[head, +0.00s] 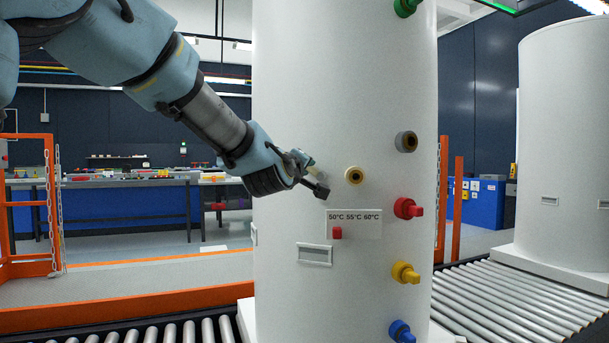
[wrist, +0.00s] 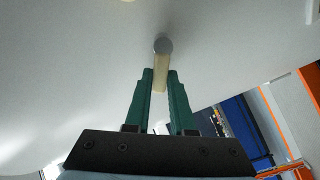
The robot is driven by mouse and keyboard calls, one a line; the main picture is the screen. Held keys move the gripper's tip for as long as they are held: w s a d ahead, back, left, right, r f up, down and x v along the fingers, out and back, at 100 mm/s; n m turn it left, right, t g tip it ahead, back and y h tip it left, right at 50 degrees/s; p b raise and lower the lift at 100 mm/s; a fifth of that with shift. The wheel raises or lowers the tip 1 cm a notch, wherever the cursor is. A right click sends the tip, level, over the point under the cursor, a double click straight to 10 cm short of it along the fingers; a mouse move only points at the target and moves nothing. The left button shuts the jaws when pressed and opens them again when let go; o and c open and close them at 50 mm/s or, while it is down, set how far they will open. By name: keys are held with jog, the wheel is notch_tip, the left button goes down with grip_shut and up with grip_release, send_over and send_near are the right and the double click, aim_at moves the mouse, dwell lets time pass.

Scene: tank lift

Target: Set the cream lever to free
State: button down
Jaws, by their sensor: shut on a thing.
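The cream lever (wrist: 160,74) shows in the wrist view, with a grey round pivot (wrist: 163,45) at its upper end on the white tank. My gripper (wrist: 161,88) has its two green fingers on either side of the lever's lower part and is shut on it. In the head view my gripper (head: 315,176) is against the front of the white tank (head: 345,95), left of a brass-ringed port. The lever is mostly hidden there by the fingers. I cannot read any free or locked marking near it.
A temperature plate (head: 355,222) with a red slider sits just below my gripper. Red (head: 408,208), yellow (head: 405,272) and blue (head: 401,331) knobs stick out on the tank's right side. Roller conveyors (head: 510,300) run at its base.

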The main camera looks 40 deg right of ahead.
jog(key=shift+s+d+r+m+p, duration=0.1)
jog(key=shift+s+d+r+m, duration=0.25)
jog(key=shift+m, duration=1.35)
jog(key=shift+s+d+r+m+p, duration=0.15)
jog(key=shift+s+m, duration=0.35)
jog(key=shift+m, duration=1.2)
jog(key=shift+s+d+r+m+p, duration=0.1)
jog(key=shift+s+d+r+m, duration=0.25)
jog(key=shift+m, duration=1.35)
jog(key=shift+a+f, duration=0.1)
jog(key=c, duration=0.8)
grip_release()
jog(key=shift+o, duration=0.2)
jog(key=shift+s, duration=0.1)
jog(key=b+v, duration=0.2)
jog(key=v, duration=0.9)
